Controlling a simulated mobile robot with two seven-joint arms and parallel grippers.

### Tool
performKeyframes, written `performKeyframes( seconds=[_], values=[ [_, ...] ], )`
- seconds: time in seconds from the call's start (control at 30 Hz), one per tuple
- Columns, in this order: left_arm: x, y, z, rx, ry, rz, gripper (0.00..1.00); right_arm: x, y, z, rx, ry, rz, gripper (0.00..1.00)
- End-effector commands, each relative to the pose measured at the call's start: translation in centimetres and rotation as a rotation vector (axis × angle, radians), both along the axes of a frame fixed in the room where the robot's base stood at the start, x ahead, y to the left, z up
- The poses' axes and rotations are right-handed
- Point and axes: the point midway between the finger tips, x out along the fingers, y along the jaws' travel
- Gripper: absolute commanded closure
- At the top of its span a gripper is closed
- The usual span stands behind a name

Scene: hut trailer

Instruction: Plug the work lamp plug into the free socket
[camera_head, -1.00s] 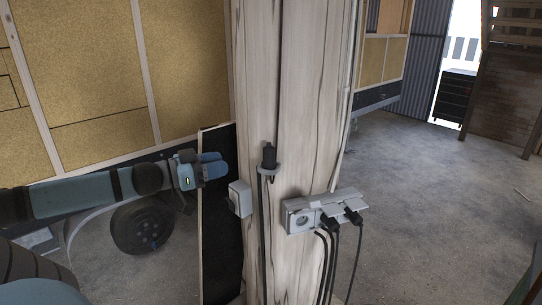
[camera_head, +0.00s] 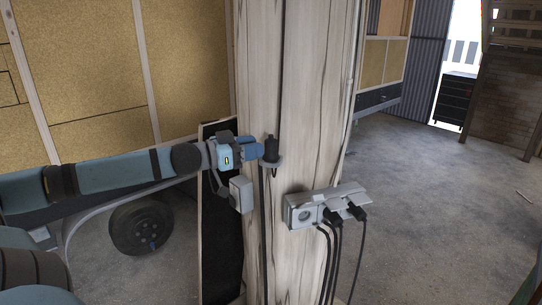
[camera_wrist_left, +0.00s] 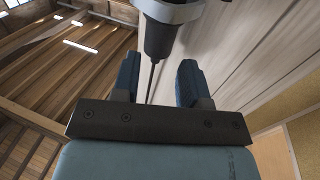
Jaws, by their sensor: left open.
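The black work lamp plug (camera_head: 271,147) sits upright in a grey ring holder (camera_head: 270,163) on the wooden post. In the left wrist view the plug (camera_wrist_left: 158,42) shows dark below the grey holder (camera_wrist_left: 175,10), a thin dark line running from it between the fingers. My left gripper (camera_head: 261,150) is open, its fingertips at the left side of the plug. In the left wrist view my left gripper (camera_wrist_left: 158,78) has its two blue fingers apart, with the plug just beyond the gap. The free round socket (camera_head: 303,215) is the left one on the grey socket strip (camera_head: 348,190).
Black plugs (camera_head: 357,212) with hanging cables fill the strip's right sockets. The wooden post (camera_head: 300,80) is close in front; concrete floor lies open to the right.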

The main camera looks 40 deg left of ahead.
Motion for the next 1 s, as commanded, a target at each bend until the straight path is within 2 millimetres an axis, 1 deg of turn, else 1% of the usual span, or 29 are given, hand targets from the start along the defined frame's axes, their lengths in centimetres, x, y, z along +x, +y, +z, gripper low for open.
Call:
performKeyframes(
  seconds=[0.17, 0.4, 0.53, 1.0],
  values=[
    [1.0, -0.5, -0.3, 0.003, -0.004, -0.001, 0.60, 0.0, 0.1, -1.1, 0.003, 0.000, 0.001, 1.00],
    [2.6, -1.2, -0.5, 0.003, -0.004, 0.000, 0.60, -0.2, 0.5, -3.2, 0.010, 0.009, 0.007, 1.00],
    [3.1, -1.4, -0.2, 0.000, -0.004, -0.001, 0.60, -0.2, 0.7, -3.1, 0.010, 0.013, 0.011, 1.00],
    [4.5, -2.0, -0.2, 0.001, -0.003, 0.000, 0.60, -0.1, 0.8, -3.5, 0.010, 0.007, 0.015, 1.00]
  ],
)
